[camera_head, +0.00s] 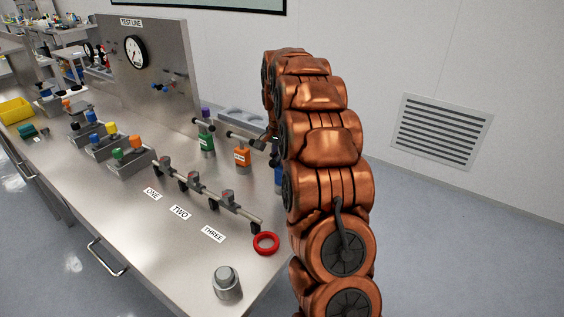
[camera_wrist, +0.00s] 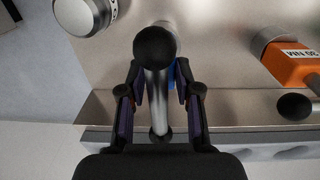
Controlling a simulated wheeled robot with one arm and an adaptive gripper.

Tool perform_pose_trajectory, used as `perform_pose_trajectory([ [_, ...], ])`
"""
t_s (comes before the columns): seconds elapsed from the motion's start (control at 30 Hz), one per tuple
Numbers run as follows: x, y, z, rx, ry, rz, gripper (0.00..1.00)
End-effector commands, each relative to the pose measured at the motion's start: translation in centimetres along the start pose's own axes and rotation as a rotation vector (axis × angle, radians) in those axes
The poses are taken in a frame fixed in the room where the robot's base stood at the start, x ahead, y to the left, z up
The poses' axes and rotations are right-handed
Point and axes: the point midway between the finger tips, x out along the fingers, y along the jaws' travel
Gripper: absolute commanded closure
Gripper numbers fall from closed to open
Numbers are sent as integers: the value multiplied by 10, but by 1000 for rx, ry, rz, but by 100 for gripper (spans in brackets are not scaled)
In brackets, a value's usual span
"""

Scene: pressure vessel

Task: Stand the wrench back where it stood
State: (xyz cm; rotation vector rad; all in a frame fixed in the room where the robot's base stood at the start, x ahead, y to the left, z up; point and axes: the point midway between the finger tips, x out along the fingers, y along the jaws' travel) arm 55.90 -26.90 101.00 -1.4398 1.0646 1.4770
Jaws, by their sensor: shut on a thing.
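The wrench in my gripper has a grey bar with black ball ends (camera_wrist: 157,90) and a blue body below it. In the head view only a strip of the blue body (camera_head: 278,179) shows beside my arm. In the wrist view my gripper (camera_wrist: 158,82) is shut on the bar, one finger on each side. The foot of the blue wrench is hidden, so I cannot tell whether it touches the bench. A green wrench (camera_head: 206,141) stands farther left.
The steel bench (camera_head: 150,225) holds a pipe with clamps (camera_head: 205,190), labels ONE, TWO and THREE, a red ring (camera_head: 266,243) and a grey knobbed cylinder (camera_head: 227,283). A grey tray (camera_head: 241,118) lies behind the wrenches. The bench front is mostly clear.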

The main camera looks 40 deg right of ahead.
Motion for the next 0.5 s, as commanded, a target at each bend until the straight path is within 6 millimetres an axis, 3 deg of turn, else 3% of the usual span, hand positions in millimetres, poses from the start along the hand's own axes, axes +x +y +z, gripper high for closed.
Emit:
perform_pose_trajectory([
  [0.23,3,0,0,0,1,-1,100],
  [0.27,2,0,0,0,1,-1,65],
  [0.5,2,0,0,0,0,0,42],
])
